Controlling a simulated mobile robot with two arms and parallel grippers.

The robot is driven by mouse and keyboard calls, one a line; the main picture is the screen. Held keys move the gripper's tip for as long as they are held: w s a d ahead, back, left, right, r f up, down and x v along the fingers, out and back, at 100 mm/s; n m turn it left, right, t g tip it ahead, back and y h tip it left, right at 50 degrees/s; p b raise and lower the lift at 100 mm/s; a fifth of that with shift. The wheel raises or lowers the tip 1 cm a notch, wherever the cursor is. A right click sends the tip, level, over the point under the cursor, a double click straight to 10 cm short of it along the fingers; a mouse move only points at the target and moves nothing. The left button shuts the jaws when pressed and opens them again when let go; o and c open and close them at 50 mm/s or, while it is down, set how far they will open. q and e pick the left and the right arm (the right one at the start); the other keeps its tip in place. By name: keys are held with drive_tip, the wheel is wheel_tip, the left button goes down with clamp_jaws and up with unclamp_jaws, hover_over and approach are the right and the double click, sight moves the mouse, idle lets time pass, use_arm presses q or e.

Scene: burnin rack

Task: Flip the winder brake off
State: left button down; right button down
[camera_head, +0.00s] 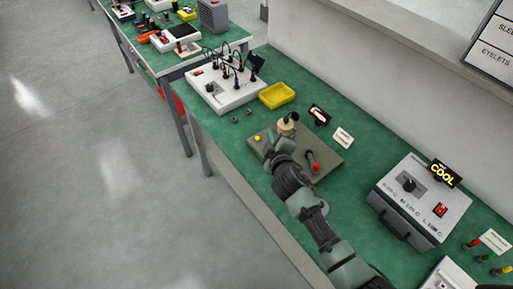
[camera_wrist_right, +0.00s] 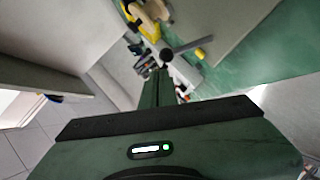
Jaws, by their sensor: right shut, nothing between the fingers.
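The winder is a grey-green plate (camera_head: 328,149) on the bench. It carries a beige spool with a dark top (camera_head: 287,125), a yellow knob (camera_head: 257,138) at its left edge and a dark lever with a red tip (camera_head: 312,162) at its right. I cannot tell for sure which part is the brake. My right gripper (camera_head: 274,143) is shut and empty over the plate's left part, between yellow knob and spool; contact cannot be told. My left gripper is not in view.
A yellow tray (camera_head: 277,95) and a white cabled box (camera_head: 225,90) stand beyond the winder. A grey control box (camera_head: 418,200) with a "COOL" display stands at right. A small black-framed sign (camera_head: 319,115) and a white label (camera_head: 343,138) stand behind the plate.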

drive_tip(key=shift+r, duration=0.1)
drive_tip(key=shift+r+p, duration=0.75)
drive_tip(key=shift+p, duration=0.05)
drive_tip(key=shift+r, duration=0.1)
